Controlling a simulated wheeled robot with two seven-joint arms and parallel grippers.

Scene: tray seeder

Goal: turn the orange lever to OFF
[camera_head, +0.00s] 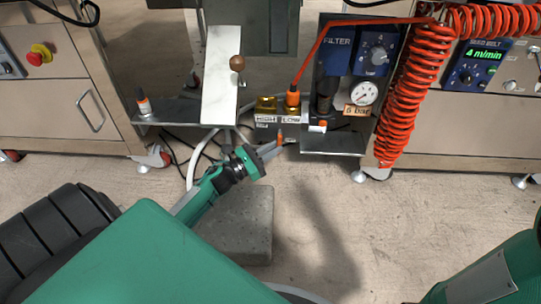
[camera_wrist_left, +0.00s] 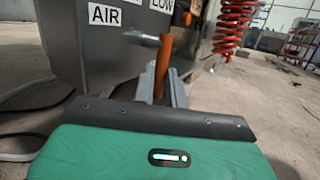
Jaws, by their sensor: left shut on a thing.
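The orange lever (camera_head: 280,138) sits low on the air valve block, just below the HIGH and LOW labels, in the head view. It also shows in the left wrist view (camera_wrist_left: 163,62), standing nearly upright between my fingers. My left gripper (camera_head: 271,150) reaches up to it from the lower left. In the left wrist view its two grey fingers (camera_wrist_left: 161,88) are shut on the lever, one on each side. An AIR label (camera_wrist_left: 105,15) is on the grey panel behind. No OFF mark is readable. My right gripper is out of view.
A coiled orange hose (camera_head: 405,90) hangs to the right of the lever. A filter panel (camera_head: 338,42) with a dial and a gauge (camera_head: 365,94) stands right of the valve. A grey block (camera_head: 245,225) lies on the floor below my left gripper. Open floor lies to the right.

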